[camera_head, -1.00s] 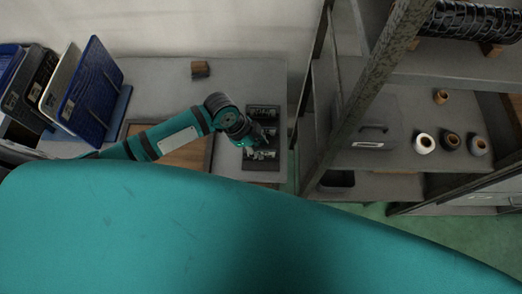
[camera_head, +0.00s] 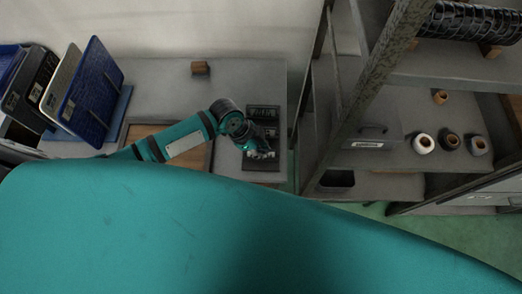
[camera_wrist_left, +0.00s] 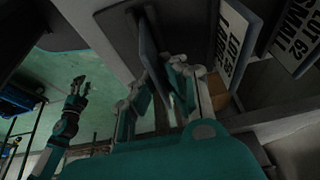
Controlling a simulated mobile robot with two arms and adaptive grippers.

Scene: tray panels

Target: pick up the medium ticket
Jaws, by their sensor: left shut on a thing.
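A dark rack (camera_head: 249,165) with upright tickets stands at the right end of the grey table. My left gripper (camera_head: 262,149) is over its front part. In the left wrist view, the left gripper (camera_wrist_left: 168,92) is shut on a thin dark panel (camera_wrist_left: 150,40), seen nearly edge-on. It seems to be the medium ticket, but its label does not show. Beside it are a ticket with a white label (camera_wrist_left: 232,42) and another whose label appears to read SMALL (camera_wrist_left: 294,40). My right gripper (camera_wrist_left: 79,84) hangs at the left of the wrist view, fingers apart and empty.
Blue, white and dark panels (camera_head: 95,85) stand at the left. A metal shelf (camera_head: 375,70) with several rolls (camera_head: 423,143) and a dark box (camera_head: 372,138) is right of the table.

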